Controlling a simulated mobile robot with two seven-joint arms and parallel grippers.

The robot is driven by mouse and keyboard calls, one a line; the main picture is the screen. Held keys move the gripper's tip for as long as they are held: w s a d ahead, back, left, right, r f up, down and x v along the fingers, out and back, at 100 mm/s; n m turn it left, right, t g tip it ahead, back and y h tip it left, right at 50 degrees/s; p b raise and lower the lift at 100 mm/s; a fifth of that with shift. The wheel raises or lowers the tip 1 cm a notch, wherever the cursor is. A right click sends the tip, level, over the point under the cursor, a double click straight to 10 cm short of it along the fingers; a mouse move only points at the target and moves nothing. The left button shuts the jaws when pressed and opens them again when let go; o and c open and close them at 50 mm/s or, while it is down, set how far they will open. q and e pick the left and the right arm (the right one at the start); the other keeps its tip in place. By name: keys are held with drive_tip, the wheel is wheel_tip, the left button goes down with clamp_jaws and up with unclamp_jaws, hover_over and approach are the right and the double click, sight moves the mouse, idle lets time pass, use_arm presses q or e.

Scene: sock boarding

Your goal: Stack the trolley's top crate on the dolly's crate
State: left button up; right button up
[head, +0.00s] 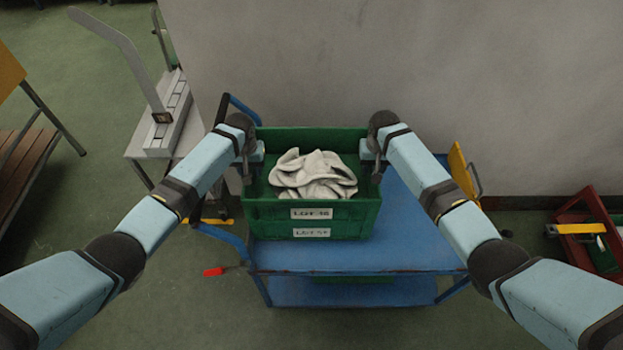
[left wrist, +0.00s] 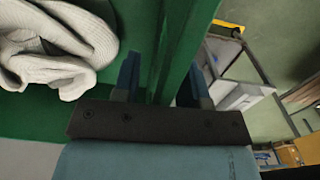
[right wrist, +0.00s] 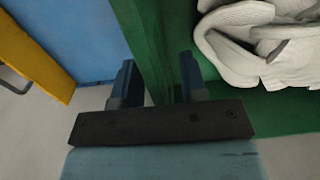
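A green crate (head: 258,207) labelled LOT 18, filled with whitish socks (head: 312,176), sits on another green crate (head: 269,230) on the blue trolley (head: 415,258). The lower label is hard to read. My left gripper (head: 247,170) is at the top crate's left wall, with its fingers apart on either side of the wall in the left wrist view (left wrist: 161,80). My right gripper (head: 376,168) is likewise open around the right wall, seen in the right wrist view (right wrist: 157,85). I cannot make out the dolly for certain.
A red frame or box (head: 580,245) with a yellow bar and white label stands on the floor at right. A grey stand (head: 165,130) is at back left, a wooden bench (head: 20,155) at far left. A pale wall (head: 430,70) is close behind the trolley.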

use_arm(q)
clamp_jaws()
use_arm(e)
clamp_jaws()
use_arm(q)
drive_tip(key=shift+r, duration=0.1)
use_arm(e)
drive_tip(key=shift+r, duration=0.1)
idle(0.8)
